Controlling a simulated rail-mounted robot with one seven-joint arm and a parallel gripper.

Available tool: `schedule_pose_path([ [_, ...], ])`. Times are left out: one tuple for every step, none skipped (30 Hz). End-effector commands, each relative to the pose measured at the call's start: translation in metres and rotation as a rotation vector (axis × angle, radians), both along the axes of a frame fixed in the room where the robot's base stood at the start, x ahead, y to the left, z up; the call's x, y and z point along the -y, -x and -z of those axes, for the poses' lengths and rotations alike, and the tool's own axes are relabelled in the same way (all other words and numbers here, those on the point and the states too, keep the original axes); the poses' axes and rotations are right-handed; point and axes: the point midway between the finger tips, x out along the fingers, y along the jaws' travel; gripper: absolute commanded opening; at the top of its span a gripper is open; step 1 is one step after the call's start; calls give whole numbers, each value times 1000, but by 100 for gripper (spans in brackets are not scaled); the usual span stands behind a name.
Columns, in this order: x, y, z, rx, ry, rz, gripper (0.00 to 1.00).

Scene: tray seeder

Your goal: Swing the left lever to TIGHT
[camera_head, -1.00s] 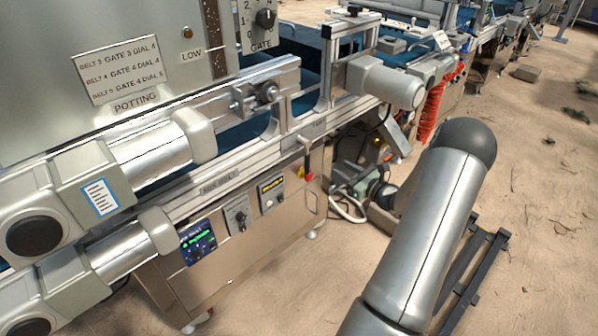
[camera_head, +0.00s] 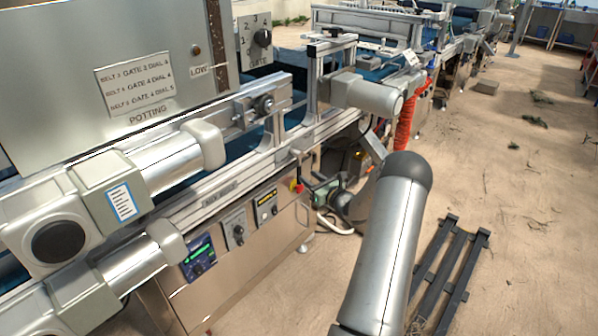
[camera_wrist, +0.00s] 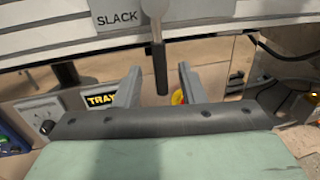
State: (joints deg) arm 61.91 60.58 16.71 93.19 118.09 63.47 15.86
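A lever (camera_wrist: 160,68) with a dark handle and a pale metal top hangs straight down in the wrist view. A SLACK label (camera_wrist: 118,18) sits on the rail just left of its top. No TIGHT label is legible. My gripper (camera_wrist: 159,68) is open, with one grey finger on each side of the handle in the picture. Gaps show on both sides, and I cannot tell whether the handle is at finger depth.
A red and yellow button (camera_head: 295,186) is below the small lever. Motor housings (camera_head: 110,190) jut out at left. A dark rack (camera_head: 452,270) lies on the floor at right.

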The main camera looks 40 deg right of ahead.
Motion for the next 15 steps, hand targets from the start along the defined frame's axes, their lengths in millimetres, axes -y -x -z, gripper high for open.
schedule_pose_path([
  [-2,-12,1,1,0,-3,36],
  [-2,-18,1,0,0,-3,36],
  [-2,-26,1,1,1,-3,36],
  [-2,-31,1,0,1,-3,36],
  [-2,-37,1,1,1,-3,36],
  [-3,-43,1,1,0,-3,36],
  [-2,-47,1,1,0,-2,36],
  [-2,-50,1,0,-1,-2,36],
  [-2,-55,1,0,-1,-1,36],
  [-2,-58,0,0,0,-2,36],
  [-2,-60,0,0,0,-2,36],
  [-2,-62,0,0,0,-2,36],
  [-2,-64,0,0,0,-1,36],
  [-2,-65,0,0,0,-1,36],
  [-2,-66,0,0,0,-1,36],
])
